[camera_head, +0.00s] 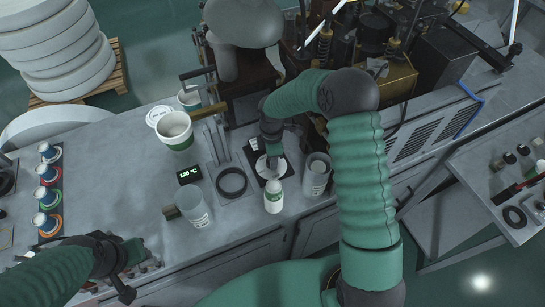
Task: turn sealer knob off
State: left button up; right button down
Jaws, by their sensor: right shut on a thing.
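My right gripper (272,160) points down over a black square plate with a pale disc (263,168), in front of the dark machine. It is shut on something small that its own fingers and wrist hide. I cannot make out a sealer knob for certain. A small display (188,175) reading about 130 °C stands to the left, and a small brownish block (171,212) sits below it. A white and green cup (274,197) stands upright just in front of the plate. My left gripper (128,271) is low at the table's front left, apart from these things; its jaws are unclear.
Bare table (122,185) lies between.

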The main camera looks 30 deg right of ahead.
jog(key=shift+w+a, duration=0.1)
jog(key=shift+a, duration=0.05)
dwell(0.3)
jog(key=c, duration=1.3)
grip_release()
jog(key=shift+o, duration=1.7)
jog(key=shift+w+f, duration=0.1)
jog(key=shift+r, duration=0.35)
notch_tip(320, 180, up, 16)
jog(key=b, duration=0.2)
jog(key=shift+b, duration=0.4)
